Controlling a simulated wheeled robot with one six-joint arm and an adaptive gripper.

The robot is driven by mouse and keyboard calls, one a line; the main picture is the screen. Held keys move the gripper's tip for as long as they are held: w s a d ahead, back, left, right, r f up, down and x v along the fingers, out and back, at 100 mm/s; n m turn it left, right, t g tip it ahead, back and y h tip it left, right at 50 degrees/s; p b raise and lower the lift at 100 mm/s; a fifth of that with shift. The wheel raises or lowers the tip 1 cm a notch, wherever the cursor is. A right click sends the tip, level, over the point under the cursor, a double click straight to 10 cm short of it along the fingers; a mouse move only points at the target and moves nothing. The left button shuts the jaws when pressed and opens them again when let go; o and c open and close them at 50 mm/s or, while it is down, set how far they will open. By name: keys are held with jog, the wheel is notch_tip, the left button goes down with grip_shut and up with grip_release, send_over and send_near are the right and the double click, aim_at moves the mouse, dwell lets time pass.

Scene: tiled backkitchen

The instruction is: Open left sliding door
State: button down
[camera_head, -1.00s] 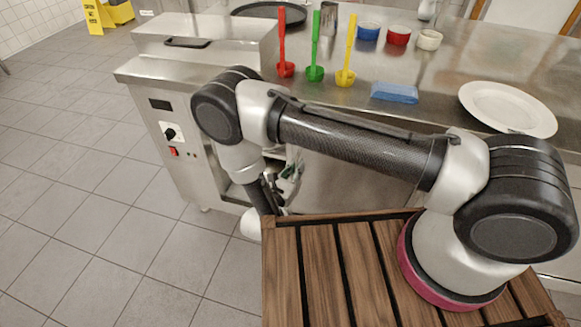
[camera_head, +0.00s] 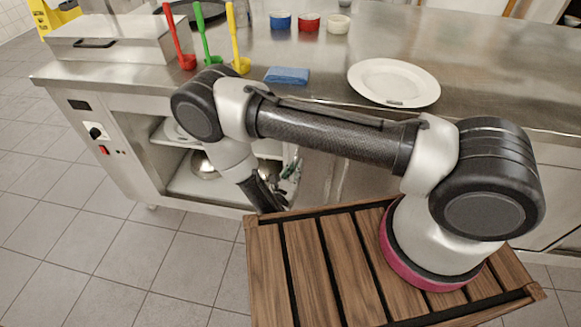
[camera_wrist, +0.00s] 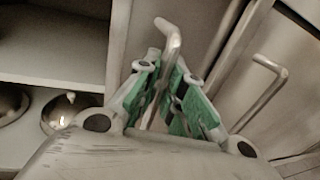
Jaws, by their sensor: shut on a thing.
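The left sliding door (camera_wrist: 203,25) is a plain metal panel under the counter, with a bent bar handle (camera_wrist: 172,42). My gripper (camera_wrist: 166,68), with green finger pads, is shut on this handle in the wrist view. The gripper (camera_head: 291,168) also shows in the head view, at the right side of the cabinet opening and partly behind my arm. The door stands slid to the right. The left part of the cabinet (camera_head: 178,186) is open, with a shelf and metal bowls (camera_head: 203,166) inside.
A second bar handle (camera_wrist: 268,92) is to the right of my gripper. The counter (camera_head: 300,55) above holds red, green and yellow ladles, a blue cloth (camera_head: 287,75) and a white plate (camera_head: 394,82). The tiled floor (camera_head: 100,235) at left is clear.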

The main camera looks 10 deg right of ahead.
jog(key=shift+s+d, duration=0.3)
jog(key=shift+d, duration=0.45)
jog(key=c, duration=1.5)
grip_release()
notch_tip(320, 180, up, 10)
